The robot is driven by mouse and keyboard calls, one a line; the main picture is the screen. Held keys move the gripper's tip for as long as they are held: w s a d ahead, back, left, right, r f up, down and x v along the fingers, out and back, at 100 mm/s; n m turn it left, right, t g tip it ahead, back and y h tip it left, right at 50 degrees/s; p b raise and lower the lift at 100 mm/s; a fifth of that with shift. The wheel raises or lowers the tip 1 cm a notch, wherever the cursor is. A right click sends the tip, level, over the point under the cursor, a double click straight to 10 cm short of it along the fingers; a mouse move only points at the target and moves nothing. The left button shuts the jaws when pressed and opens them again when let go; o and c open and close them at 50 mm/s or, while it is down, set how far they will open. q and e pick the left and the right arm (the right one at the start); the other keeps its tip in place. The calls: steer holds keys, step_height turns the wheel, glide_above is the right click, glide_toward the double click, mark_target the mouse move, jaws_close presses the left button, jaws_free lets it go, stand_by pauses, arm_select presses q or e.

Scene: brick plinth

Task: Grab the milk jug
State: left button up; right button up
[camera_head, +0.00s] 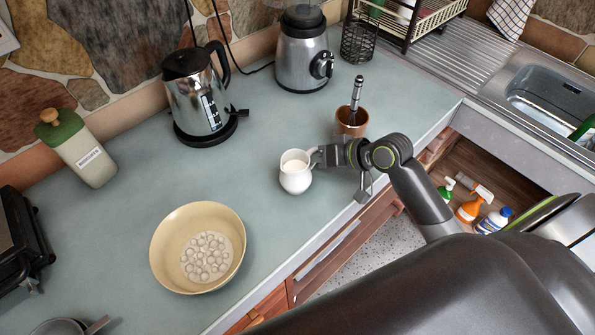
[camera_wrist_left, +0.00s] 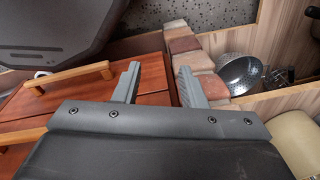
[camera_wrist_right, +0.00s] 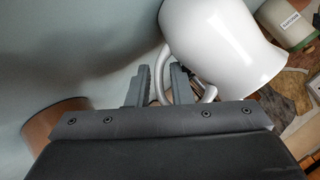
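The milk jug (camera_head: 295,178) is a small white jug standing upright on the counter, its handle towards the right. My right gripper (camera_head: 322,156) is at that handle. In the right wrist view the jug (camera_wrist_right: 228,45) fills the upper right, and the handle passes between the two fingers (camera_wrist_right: 160,84). My left gripper (camera_wrist_left: 157,82) is open and empty in the left wrist view, in front of wooden drawer fronts. It does not show in the head view.
A brown cup (camera_head: 352,122) with a utensil stands just behind my right gripper. A kettle (camera_head: 200,100), a blender (camera_head: 302,60) and a green-topped canister (camera_head: 85,155) stand towards the wall. A cream bowl (camera_head: 170,245) is left of the jug. The counter's front edge is close.

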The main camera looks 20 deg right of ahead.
jaws_close()
steer(key=shift+r, duration=0.25)
